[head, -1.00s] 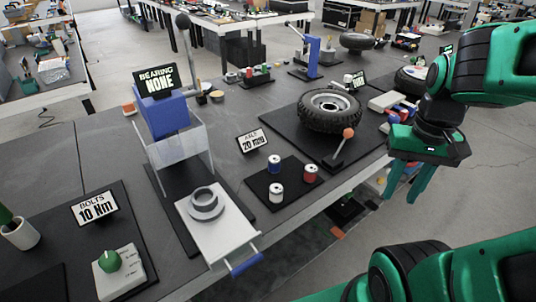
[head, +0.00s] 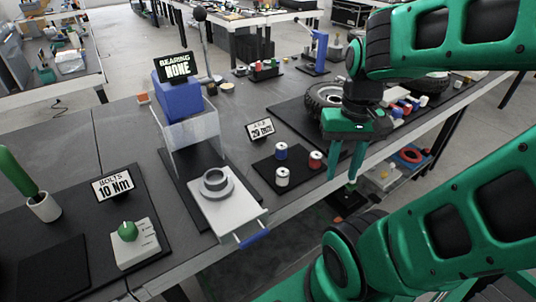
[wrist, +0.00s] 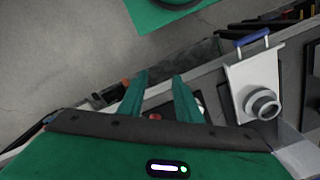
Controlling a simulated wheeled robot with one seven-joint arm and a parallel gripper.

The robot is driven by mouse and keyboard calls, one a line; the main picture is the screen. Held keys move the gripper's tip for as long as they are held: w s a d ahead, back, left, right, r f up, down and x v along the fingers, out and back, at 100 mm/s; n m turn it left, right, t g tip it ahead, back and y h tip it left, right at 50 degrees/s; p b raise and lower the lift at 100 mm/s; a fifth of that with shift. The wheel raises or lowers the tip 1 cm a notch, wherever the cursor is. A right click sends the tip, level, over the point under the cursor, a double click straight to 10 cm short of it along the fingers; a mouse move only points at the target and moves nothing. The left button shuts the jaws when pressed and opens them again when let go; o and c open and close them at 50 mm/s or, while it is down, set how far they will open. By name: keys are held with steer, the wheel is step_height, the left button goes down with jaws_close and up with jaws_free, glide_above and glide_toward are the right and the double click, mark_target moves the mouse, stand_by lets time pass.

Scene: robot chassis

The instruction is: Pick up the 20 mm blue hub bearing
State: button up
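The blue hub bearing (head: 281,150) is a small upright cylinder with a pale top, on a black mat (head: 262,172) on the bench. A red bearing (head: 315,160) stands to its right and a white one (head: 282,177) in front of it. A sign (head: 260,129) behind them reads 20 mm. My gripper (head: 343,180) is open and empty, pointing down, to the right of the mat and apart from the bearings. In the wrist view my gripper (wrist: 159,78) also shows with its fingers apart; the blue bearing cannot be made out there.
A press with a blue head (head: 181,97) and a "BEARING NONE" sign stands left of the mat, its pale tray (head: 228,212) carrying a grey ring (head: 215,183). A wheel (head: 320,97) lies behind my gripper. A bolt station (head: 135,244) is at front left.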

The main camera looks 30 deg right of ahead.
mark_target(284, 146)
steer(key=shift+o, duration=0.4)
steer(key=shift+a, duration=0.1)
